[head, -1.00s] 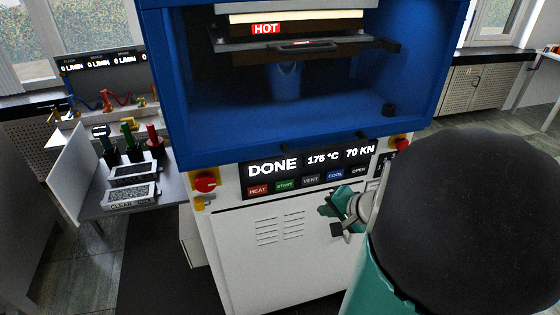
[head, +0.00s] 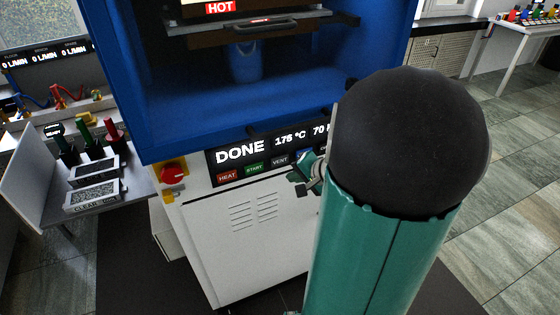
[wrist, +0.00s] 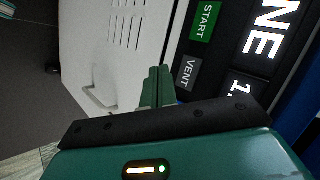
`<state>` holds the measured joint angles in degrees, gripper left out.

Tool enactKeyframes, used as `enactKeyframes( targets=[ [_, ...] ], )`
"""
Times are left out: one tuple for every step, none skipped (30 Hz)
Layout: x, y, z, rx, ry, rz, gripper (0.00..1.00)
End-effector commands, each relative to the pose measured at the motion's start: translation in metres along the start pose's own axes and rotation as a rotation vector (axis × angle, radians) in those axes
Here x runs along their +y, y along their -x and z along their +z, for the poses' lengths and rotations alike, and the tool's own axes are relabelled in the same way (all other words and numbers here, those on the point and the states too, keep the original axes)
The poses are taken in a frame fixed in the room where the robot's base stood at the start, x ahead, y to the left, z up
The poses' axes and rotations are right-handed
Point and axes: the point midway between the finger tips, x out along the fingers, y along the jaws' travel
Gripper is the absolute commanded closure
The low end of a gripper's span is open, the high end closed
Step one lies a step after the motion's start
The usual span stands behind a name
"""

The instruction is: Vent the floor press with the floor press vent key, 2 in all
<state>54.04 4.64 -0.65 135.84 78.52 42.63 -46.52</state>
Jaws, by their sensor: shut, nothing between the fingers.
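The floor press (head: 260,230) is a white cabinet with a blue open chamber above it. Its display reads DONE, 175 °C and a partly covered 70. The VENT key (head: 280,160) is a dark grey key right of the green START key (head: 254,168). In the wrist view the vent key (wrist: 187,72) lies just beyond my fingertips. My gripper (head: 304,180) is shut and empty, in front of the panel below and right of the vent key; it also shows in the wrist view (wrist: 158,75). I cannot tell whether the fingertips touch the panel. My arm hides the panel's right part.
A red HEAT key (head: 227,176) sits left of START, and a red knob (head: 174,172) is at the panel's left edge. A hot platen (head: 255,32) is in the chamber. A side table with trays (head: 95,195) stands left. Open floor lies right.

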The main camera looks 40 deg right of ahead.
Motion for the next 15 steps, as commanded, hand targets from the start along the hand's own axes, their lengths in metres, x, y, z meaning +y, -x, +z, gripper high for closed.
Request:
enactKeyframes(
  targets=[
    [-0.004, -0.006, -0.004, -0.002, 0.002, -0.001, 1.00],
    [-0.006, -0.009, -0.005, -0.002, 0.001, -0.001, 1.00],
    [-0.009, -0.012, -0.008, -0.002, 0.002, -0.001, 1.00],
    [-0.011, -0.015, -0.010, -0.002, 0.003, -0.001, 1.00],
    [-0.013, -0.018, -0.012, -0.002, 0.003, 0.000, 1.00],
    [-0.015, -0.021, -0.014, -0.002, 0.002, 0.000, 1.00],
    [-0.016, -0.022, -0.015, -0.002, 0.002, 0.000, 1.00],
    [-0.018, -0.024, -0.017, -0.001, 0.002, 0.000, 1.00],
    [-0.019, -0.026, -0.018, -0.002, 0.002, -0.001, 1.00],
    [-0.020, -0.027, -0.019, -0.002, 0.002, -0.001, 1.00],
    [-0.021, -0.028, -0.019, -0.002, 0.002, -0.001, 1.00],
    [-0.021, -0.029, -0.020, -0.002, 0.001, -0.001, 1.00],
    [-0.022, -0.030, -0.021, -0.002, 0.002, -0.001, 1.00],
    [-0.022, -0.030, -0.021, -0.002, 0.001, -0.001, 1.00],
    [-0.022, -0.030, -0.021, -0.001, 0.001, -0.001, 1.00]
  ],
)
